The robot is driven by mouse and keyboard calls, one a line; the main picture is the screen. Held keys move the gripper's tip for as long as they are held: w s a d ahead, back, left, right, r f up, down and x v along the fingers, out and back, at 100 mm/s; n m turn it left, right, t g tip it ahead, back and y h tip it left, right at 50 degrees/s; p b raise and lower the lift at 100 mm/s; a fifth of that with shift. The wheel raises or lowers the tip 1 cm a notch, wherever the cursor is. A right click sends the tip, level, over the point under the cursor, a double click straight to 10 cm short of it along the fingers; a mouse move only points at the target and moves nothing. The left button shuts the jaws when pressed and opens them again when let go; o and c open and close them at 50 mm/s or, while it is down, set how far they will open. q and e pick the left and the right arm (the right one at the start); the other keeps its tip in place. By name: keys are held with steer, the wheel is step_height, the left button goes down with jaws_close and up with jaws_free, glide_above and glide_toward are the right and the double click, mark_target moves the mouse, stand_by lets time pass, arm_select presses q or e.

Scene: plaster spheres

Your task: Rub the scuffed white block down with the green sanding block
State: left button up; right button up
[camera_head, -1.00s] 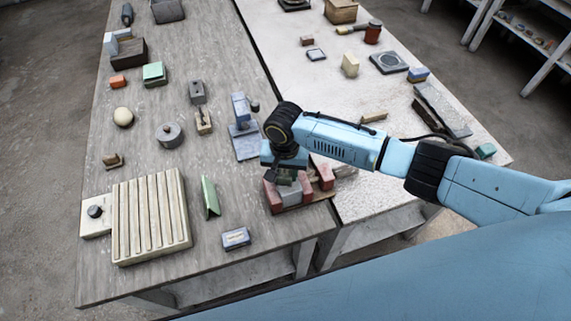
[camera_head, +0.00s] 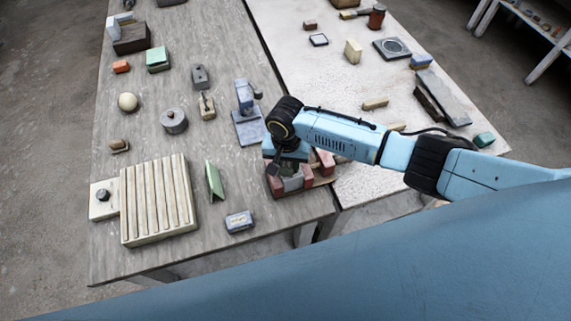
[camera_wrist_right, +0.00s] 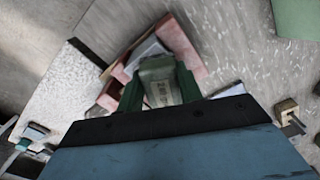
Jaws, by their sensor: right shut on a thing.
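My right gripper (camera_wrist_right: 160,88) is shut on the green sanding block (camera_wrist_right: 161,80), a grey-green block with faint print between the dark fingers. In the head view my right gripper (camera_head: 288,167) is low over a holder with red-pink jaws (camera_head: 276,187). A pale grey-white block (camera_head: 293,183), which looks like the scuffed white block, sits between those jaws, partly hidden by my gripper. In the wrist view the white block (camera_wrist_right: 146,53) shows just past the held block, beside a pink jaw (camera_wrist_right: 181,46). I cannot tell whether the two blocks touch. My left gripper is out of view.
A green angled piece (camera_head: 214,182), a ribbed cream board (camera_head: 158,203) and a small blue-and-white box (camera_head: 239,221) lie left of the holder. A blue-grey stand (camera_head: 247,122) is behind it. The table edge is close in front.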

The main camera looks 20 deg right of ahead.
steer(key=shift+w+d+r, duration=0.25)
steer(key=shift+w+r, duration=0.3)
steer(key=shift+w, duration=0.2)
steer(key=shift+r, duration=0.1)
steer(key=shift+r+p, duration=0.3)
steer(key=shift+r, duration=0.9)
steer(key=shift+r, duration=0.1)
steer(key=shift+r, duration=1.9)
